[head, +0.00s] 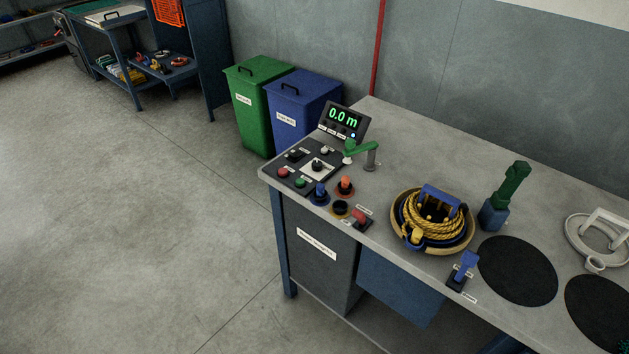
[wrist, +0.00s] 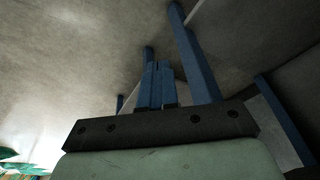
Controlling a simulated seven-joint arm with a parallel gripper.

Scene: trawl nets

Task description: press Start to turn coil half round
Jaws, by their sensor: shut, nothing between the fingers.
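The coil of yellow rope (head: 433,222) sits in a round tan-rimmed tray (head: 398,232) on the bench, with a blue bracket (head: 440,199) over it. The display (head: 343,117) shows 0.0 m. My gripper (wrist: 157,68) shows in the wrist view, its blue fingers together and empty. It is not seen in the head view, away from panel and coil.
Several coloured knobs (head: 345,185) stand by the panel. A green arm on a grey post (head: 371,157) is behind them. Green (head: 252,110) and blue (head: 300,110) bins stand behind.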

